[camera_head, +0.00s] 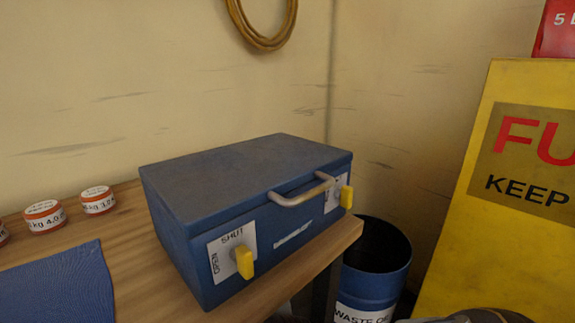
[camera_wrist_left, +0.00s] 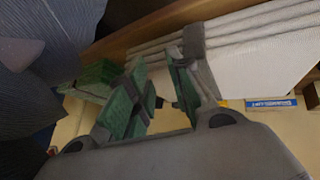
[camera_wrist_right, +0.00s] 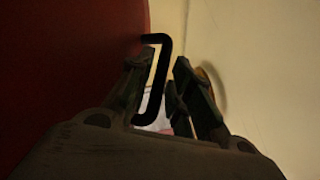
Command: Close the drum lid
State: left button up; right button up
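A blue drum (camera_head: 372,280) marked "WASTE O…" stands beside the bench's right end in the head view. Its dark inside shows at the top, and no lid shows on it. Its lower part is cut off by the frame. Neither gripper is clearly seen in the head view. In the right wrist view my right gripper (camera_wrist_right: 166,60) is open, its fingers apart. A black bar handle (camera_wrist_right: 156,90) lies between or just beyond them, beside a red surface (camera_wrist_right: 65,60); contact cannot be told.
A blue box (camera_head: 240,170) with a closed lid, metal handle and yellow latches sits on the wooden bench (camera_head: 135,262). Small labelled tins (camera_head: 97,200) and a blue mat (camera_head: 55,290) lie left. A yellow sign (camera_head: 490,240) stands right. A white ridged stack (camera_wrist_left: 250,45) shows in the left wrist view.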

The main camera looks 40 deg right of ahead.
pick_arm(q)
jog(key=shift+w, duration=0.15)
pick_arm(e)
jog(key=shift+d+r, duration=0.15)
grip_shut()
pick_arm(q)
jog(key=shift+w+r, duration=0.2)
jog(key=shift+w, duration=0.05)
jog(key=shift+s+d, duration=0.1)
jog(key=shift+s, duration=0.25)
pick_arm(e)
jog(key=shift+s+d+r, duration=0.1)
jog(key=shift+s, duration=0.05)
